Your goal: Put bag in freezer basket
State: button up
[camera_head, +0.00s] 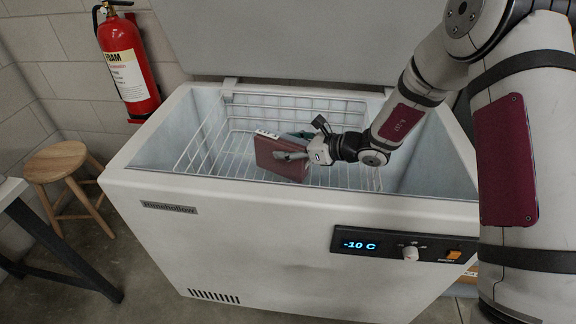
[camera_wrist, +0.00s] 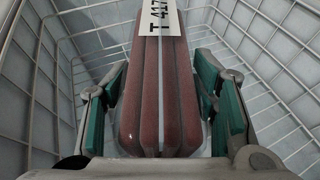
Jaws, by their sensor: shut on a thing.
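The bag (camera_head: 280,159) is a reddish-brown, flat-sided packet with a white label on its top edge. In the wrist view the bag (camera_wrist: 160,95) shows folded ridges and a label with "T 417" on it. My gripper (camera_head: 296,152) is shut on the bag, with a green-padded finger on each side of it. It holds the bag inside the opening of the white wire freezer basket (camera_head: 203,141). The basket's wire walls (camera_wrist: 55,65) also surround the bag in the wrist view. Whether the bag touches the basket floor cannot be told.
The chest freezer (camera_head: 250,232) is open, its lid (camera_head: 290,40) raised behind. Its front panel (camera_head: 400,247) reads -10 C. A red fire extinguisher (camera_head: 127,65) hangs on the wall at left. A wooden stool (camera_head: 58,162) and a table edge (camera_head: 12,190) stand left of the freezer.

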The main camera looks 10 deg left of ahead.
jog(key=shift+f+b, duration=0.5)
jog(key=shift+f, duration=2.1)
jog(key=shift+f, duration=0.1)
jog(key=o, duration=1.6)
jog(key=shift+d, duration=0.15)
jog(key=shift+p+v, duration=0.65)
jog(key=shift+v, duration=3)
jog(key=shift+s, duration=0.1)
